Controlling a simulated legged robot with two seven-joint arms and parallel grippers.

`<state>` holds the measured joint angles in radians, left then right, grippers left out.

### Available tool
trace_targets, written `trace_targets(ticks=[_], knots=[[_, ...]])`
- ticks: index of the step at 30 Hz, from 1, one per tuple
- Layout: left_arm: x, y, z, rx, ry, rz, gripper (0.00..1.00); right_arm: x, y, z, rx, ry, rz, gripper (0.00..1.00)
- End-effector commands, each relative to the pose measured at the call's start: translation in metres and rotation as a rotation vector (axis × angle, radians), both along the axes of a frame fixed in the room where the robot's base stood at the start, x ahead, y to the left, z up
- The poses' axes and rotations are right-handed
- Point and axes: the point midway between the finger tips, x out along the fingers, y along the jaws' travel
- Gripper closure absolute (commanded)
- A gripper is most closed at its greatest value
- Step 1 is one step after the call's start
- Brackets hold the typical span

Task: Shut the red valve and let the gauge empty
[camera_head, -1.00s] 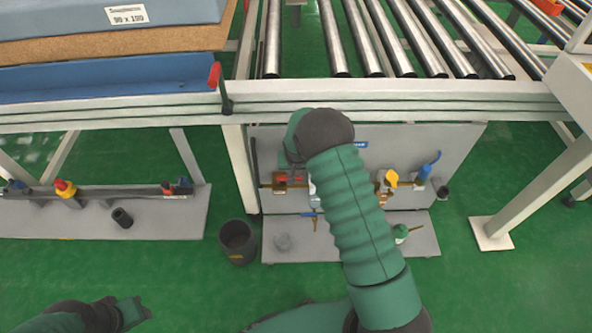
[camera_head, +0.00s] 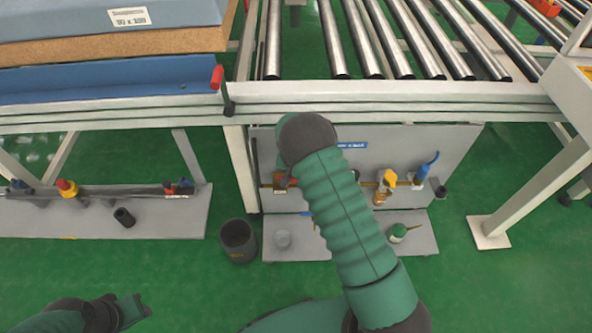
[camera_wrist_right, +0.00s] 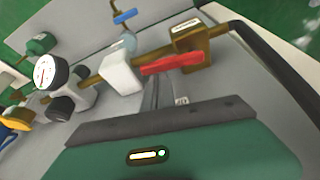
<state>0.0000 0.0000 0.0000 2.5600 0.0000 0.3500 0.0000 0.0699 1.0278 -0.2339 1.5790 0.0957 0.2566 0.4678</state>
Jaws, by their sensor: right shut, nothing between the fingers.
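The red valve handle (camera_wrist_right: 172,64) lies roughly along the brass pipe in the right wrist view, beside a brass block (camera_wrist_right: 200,42). The round white gauge (camera_wrist_right: 43,70) stands on the same pipe at the left; its needle is too small to read surely. My right gripper (camera_wrist_right: 162,95) is shut and empty, its fingertips just below the red handle and seemingly apart from it. In the head view my forearm hides the gauge and that gripper. My left gripper (camera_head: 138,308) hangs at lower left, away from the panel; its jaw gap is unclear.
The grey panel (camera_head: 440,150) carries a yellow-handled valve (camera_head: 388,178) and a blue-handled one (camera_head: 427,167). A dark bucket (camera_head: 238,240) stands left of its base. The conveyor frame (camera_head: 400,95) runs above. Green floor is free in front.

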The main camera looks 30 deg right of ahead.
Motion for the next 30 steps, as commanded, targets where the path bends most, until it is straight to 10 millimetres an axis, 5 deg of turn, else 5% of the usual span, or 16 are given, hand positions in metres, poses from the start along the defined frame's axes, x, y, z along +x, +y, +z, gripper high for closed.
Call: trace_targets(ticks=[15,30], knots=[[0.0,0.0,0.034,0.0,0.0,0.0,0.64,-0.021,0.019,0.002,-0.003,0.002,-0.459,1.0],[0.0,0.0,0.034,0.0,0.0,0.0,0.64,-0.032,0.044,-0.001,-0.001,-0.001,-0.935,1.0]])
